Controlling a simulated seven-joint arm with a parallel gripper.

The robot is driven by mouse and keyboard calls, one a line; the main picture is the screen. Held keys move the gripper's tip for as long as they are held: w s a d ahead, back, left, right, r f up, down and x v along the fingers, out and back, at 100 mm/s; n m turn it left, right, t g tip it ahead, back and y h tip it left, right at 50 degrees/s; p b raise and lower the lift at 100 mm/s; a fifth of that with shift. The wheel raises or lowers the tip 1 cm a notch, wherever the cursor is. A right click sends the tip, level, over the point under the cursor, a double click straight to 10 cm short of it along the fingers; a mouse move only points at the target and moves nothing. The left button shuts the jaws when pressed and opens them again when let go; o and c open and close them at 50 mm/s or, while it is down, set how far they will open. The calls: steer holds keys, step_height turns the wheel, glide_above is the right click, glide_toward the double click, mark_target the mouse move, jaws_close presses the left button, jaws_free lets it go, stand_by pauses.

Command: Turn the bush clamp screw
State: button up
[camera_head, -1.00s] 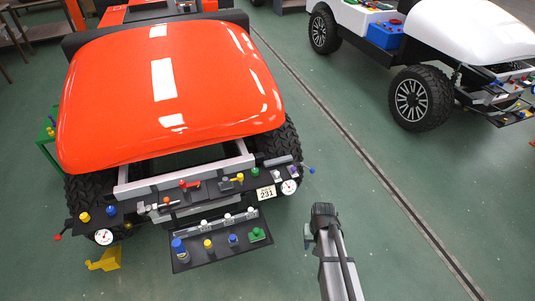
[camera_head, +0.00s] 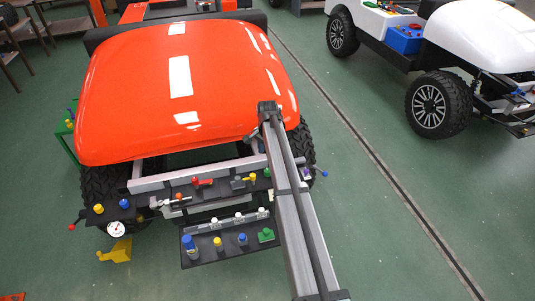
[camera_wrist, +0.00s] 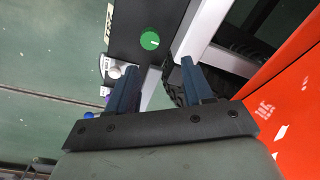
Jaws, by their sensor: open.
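A black front panel (camera_head: 140,213) with several small fittings runs across the front of the orange-hooded cart (camera_head: 180,100). I cannot tell which fitting is the bush clamp screw. In the wrist view, a round green knob (camera_wrist: 150,40) with a white mark sits on a black panel, ahead of and between my fingers. My gripper (camera_wrist: 159,68) is open, with its two dark blue fingers apart and nothing held between them.
A lower black shelf (camera_head: 205,257) holds blue, yellow and green fittings. A red handle (camera_head: 202,181) and a gauge (camera_head: 116,229) are on the panel. A second, white cart (camera_head: 485,40) stands at the right. Green floor is free between the carts.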

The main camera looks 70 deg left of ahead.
mark_target(267, 170)
steer(key=m, duration=0.3)
steer(key=shift+d+h, duration=0.3)
steer(key=shift+d, duration=0.1)
steer(key=m, duration=0.3)
steer(key=shift+d+f, duration=0.1)
steer(key=shift+d, duration=0.05)
step_height(267, 170, down, 9)
steer(key=shift+r, duration=0.1)
steer(key=c, duration=0.6)
steer(key=n, duration=0.3)
steer(key=shift+n, duration=0.4)
steer(key=n, duration=0.8)
steer(key=shift+n, duration=0.4)
steer(key=n, duration=0.5)
steer(key=o, duration=0.8)
